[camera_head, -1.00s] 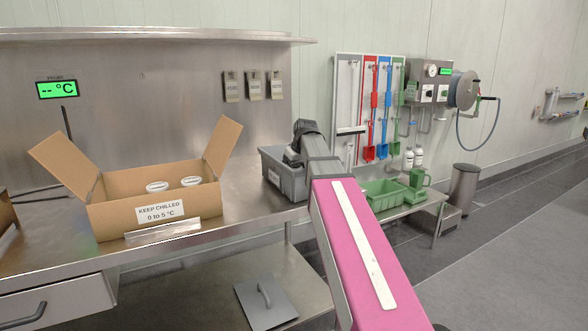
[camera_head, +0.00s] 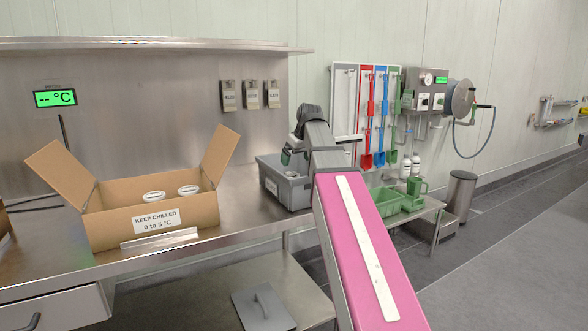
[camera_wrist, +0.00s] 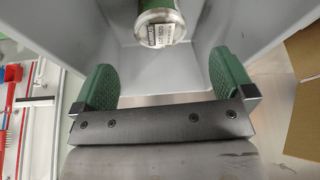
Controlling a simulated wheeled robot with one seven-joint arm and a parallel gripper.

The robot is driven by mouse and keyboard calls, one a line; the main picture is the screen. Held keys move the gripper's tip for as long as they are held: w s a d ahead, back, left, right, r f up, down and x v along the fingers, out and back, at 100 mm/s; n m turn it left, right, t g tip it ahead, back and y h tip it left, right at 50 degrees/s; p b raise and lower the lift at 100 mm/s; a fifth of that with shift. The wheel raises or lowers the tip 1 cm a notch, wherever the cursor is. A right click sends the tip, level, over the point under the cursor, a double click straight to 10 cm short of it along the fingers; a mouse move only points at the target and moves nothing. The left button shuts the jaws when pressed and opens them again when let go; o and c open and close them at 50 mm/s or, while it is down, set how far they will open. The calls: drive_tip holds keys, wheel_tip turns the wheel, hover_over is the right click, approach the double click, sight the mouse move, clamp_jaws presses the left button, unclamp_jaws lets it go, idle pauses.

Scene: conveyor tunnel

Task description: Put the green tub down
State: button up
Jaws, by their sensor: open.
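The green tub (camera_wrist: 160,22) shows at the top of the wrist view, with a pale printed label and a light rim. It is within the walls of a grey bin (camera_wrist: 195,45), which stands on the steel bench in the head view (camera_head: 292,192). My gripper (camera_wrist: 163,65) is open, its two green-padded fingers apart with a clear gap between them. The tub is beyond the fingertips, and I see no contact. In the head view my gripper (camera_head: 287,156) is over the bin, partly hidden by my wrist. The tub cannot be made out there.
An open cardboard box (camera_head: 150,222) with two white-lidded tubs stands left on the steel bench (camera_head: 235,222). A low side table to the right holds green containers (camera_head: 400,198). Coloured tools (camera_head: 372,120) hang on the wall behind. The bench between box and bin is clear.

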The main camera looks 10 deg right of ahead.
drive_tip(key=v, duration=0.3)
